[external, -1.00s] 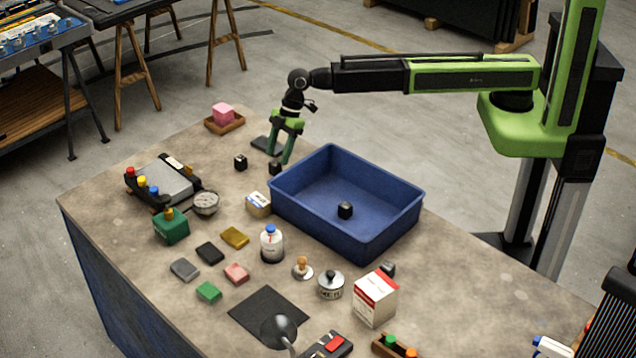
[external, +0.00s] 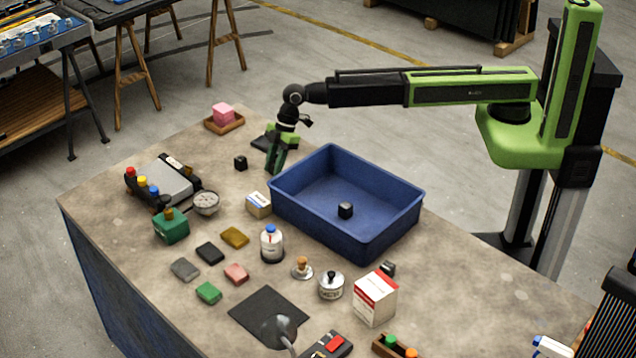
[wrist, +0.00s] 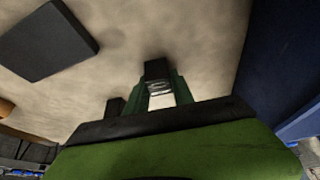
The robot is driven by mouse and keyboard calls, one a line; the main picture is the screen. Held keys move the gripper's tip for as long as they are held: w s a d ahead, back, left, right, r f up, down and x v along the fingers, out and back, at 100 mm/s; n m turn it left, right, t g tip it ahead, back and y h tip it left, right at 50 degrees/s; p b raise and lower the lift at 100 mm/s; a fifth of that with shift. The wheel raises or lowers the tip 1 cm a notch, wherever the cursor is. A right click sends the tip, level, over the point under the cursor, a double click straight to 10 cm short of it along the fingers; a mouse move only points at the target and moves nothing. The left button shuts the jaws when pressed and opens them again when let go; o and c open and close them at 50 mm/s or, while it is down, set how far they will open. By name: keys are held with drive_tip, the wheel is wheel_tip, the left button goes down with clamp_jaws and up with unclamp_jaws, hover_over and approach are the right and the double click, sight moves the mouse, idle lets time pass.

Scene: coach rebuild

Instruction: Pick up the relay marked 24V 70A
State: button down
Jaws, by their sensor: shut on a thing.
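My gripper (external: 275,168) is lowered to the table just left of the blue bin's far-left corner. In the wrist view its green fingers (wrist: 161,90) are shut on a small black cube-shaped relay (wrist: 157,70). Pale print shows on the relay, too small to read, so I cannot tell its rating. In the external view the fingers hide it. Another black relay (external: 240,162) stands on the table to the left; a dark block beside the fingers (wrist: 115,106) shows in the wrist view. A third black relay (external: 345,210) lies inside the blue bin.
The blue bin (external: 395,228) stands close on the right of my gripper. A small box (external: 258,204) and a round gauge (external: 206,203) are nearer. A dark block (external: 388,268) sits behind the red-and-white carton (external: 375,300).

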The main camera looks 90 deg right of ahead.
sight(270, 164)
idle(0.3)
drive_tip(key=p+v, duration=0.3)
drive_tip(key=w+p+v, duration=0.1)
drive_tip(key=p+v, duration=0.1)
drive_tip(key=shift+a+r, duration=0.2)
drive_tip(key=shift+r, duration=0.15)
drive_tip(key=s+d+r+p, duration=0.3)
drive_tip(key=d+r+p, duration=0.2)
drive_tip(key=d, duration=0.5)
drive_tip(key=shift+s+r+p, duration=0.3)
drive_tip(key=shift+s+p, duration=0.1)
drive_tip(key=shift+p, duration=0.15)
